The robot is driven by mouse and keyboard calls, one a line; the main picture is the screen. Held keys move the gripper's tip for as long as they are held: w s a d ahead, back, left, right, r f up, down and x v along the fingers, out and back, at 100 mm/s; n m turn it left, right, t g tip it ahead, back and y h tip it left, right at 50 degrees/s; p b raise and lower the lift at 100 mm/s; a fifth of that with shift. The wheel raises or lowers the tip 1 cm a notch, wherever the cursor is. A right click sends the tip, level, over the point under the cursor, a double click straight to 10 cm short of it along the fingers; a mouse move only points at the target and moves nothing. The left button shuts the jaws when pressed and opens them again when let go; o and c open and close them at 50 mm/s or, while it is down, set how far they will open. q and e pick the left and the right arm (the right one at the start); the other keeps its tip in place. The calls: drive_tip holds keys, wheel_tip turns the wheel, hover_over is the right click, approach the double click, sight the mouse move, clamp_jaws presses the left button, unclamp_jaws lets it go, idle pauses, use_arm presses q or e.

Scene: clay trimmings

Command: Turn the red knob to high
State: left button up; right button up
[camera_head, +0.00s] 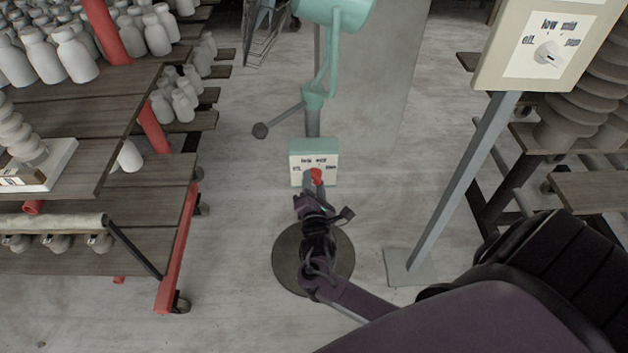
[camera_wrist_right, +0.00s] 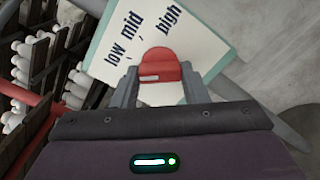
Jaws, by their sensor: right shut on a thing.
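The red knob (camera_head: 316,176) sits on the white face of a small teal-edged control box (camera_head: 300,149) on a post, in the middle of the head view. In the right wrist view the red knob (camera_wrist_right: 158,62) is between the two grey fingers of my right gripper (camera_wrist_right: 158,78), which is shut on it. A short white mark shows on the knob's lower left. The dial face (camera_wrist_right: 119,62) reads low, mid and high; the off label is hidden there. I cannot tell exactly which label the mark points to. My left gripper is out of view.
Another control panel (camera_head: 514,72) with a white knob (camera_head: 548,54) stands on a grey post at right. A wooden rack (camera_head: 150,200) with red posts and several pale bottles is at left. Stacked brown pots (camera_head: 590,100) are at far right.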

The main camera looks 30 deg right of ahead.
drive_tip(key=m, duration=0.3)
drive_tip(key=shift+p, duration=0.4)
drive_tip(key=m, duration=0.2)
drive_tip(key=shift+m, duration=0.3)
drive_tip(key=m+p, duration=0.1)
drive_tip(key=m, duration=0.1)
drive_tip(key=shift+m, duration=0.4)
drive_tip(key=m, duration=0.2)
drive_tip(key=shift+m, duration=2.2)
drive_tip(key=m, duration=0.3)
drive_tip(key=shift+m, duration=1.6)
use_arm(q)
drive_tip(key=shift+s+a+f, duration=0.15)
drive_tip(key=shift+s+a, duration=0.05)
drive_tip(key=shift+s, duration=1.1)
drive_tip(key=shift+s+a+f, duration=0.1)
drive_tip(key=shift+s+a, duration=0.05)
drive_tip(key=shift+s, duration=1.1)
use_arm(e)
drive_tip(key=shift+m, duration=0.3)
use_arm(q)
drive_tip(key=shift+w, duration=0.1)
